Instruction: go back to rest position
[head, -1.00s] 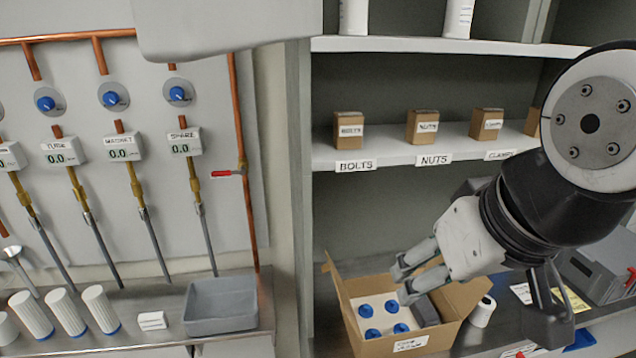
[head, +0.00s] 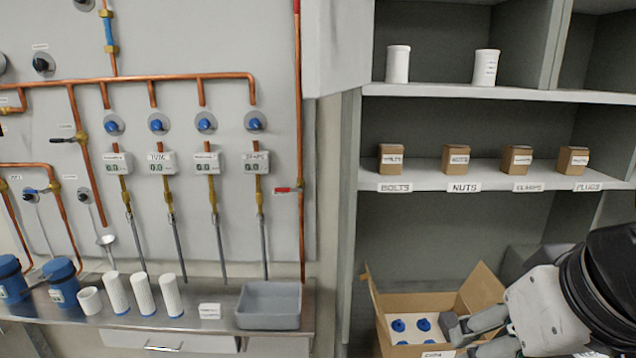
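My gripper (head: 472,342) is at the lower right of the head view, in front of the right part of an open cardboard box (head: 402,303). Its two grey fingers are spread apart, and nothing shows between them. The box holds several white items with blue knobs (head: 398,325). The gripper hides part of the box and its contents. The lower finger is partly cut off by the picture's bottom edge.
The box stands below a shelf (head: 430,179) with small cardboard boxes labelled bolts, nuts and more. Copper pipes and gauges line the wall.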

